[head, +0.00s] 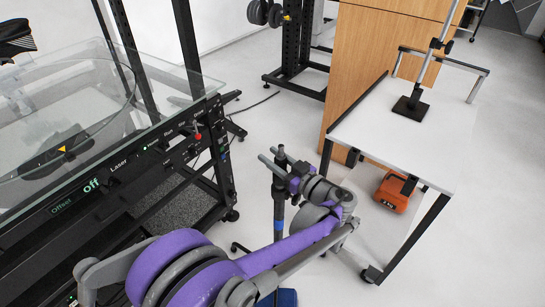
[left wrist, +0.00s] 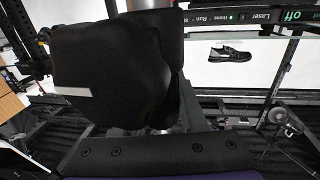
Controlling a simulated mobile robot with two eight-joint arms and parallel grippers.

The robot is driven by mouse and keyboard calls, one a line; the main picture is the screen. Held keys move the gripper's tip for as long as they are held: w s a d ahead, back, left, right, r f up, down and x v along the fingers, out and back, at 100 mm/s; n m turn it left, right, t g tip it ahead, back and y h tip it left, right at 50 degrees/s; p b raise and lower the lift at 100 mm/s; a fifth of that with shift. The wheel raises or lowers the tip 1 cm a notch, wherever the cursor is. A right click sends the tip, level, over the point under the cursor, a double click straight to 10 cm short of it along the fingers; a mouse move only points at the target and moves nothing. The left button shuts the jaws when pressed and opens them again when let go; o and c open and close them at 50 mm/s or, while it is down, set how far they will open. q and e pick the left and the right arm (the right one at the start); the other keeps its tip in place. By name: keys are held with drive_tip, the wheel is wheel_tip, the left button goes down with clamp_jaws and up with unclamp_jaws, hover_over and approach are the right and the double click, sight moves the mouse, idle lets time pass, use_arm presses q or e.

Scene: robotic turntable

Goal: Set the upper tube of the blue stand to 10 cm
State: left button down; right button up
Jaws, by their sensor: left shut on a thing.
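The blue stand (head: 279,212) rises in the middle of the head view as a dark upright tube. Part of a blue base (head: 288,297) shows at the bottom edge, and my purple left arm hides the stretch between. My left gripper (head: 276,164) is at the upper part of the stand, shut on its tube. The exact contact between fingers and tube is too small to see. In the left wrist view a large dark body fills the middle and hides the grip. No height scale on the tube is readable. My right gripper is not in view.
A black-framed turntable (head: 215,140) with a glass top and "Laser" and "off" labels stands at the left. A black shoe (left wrist: 230,53) shows in the left wrist view. A white table (head: 385,130) stands right, with an orange case (head: 398,190) under it. Floor between is clear.

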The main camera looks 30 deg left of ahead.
use_arm(q)
wheel_tip(320, 180, up, 10)
drive_tip(key=p, duration=0.8)
drive_tip(key=shift+c, duration=2.3)
unclamp_jaws()
drive_tip(key=p+v, duration=0.1)
drive_tip(key=v, duration=0.9)
drive_tip(key=shift+s+d, duration=0.15)
drive_tip(key=shift+d, duration=0.25)
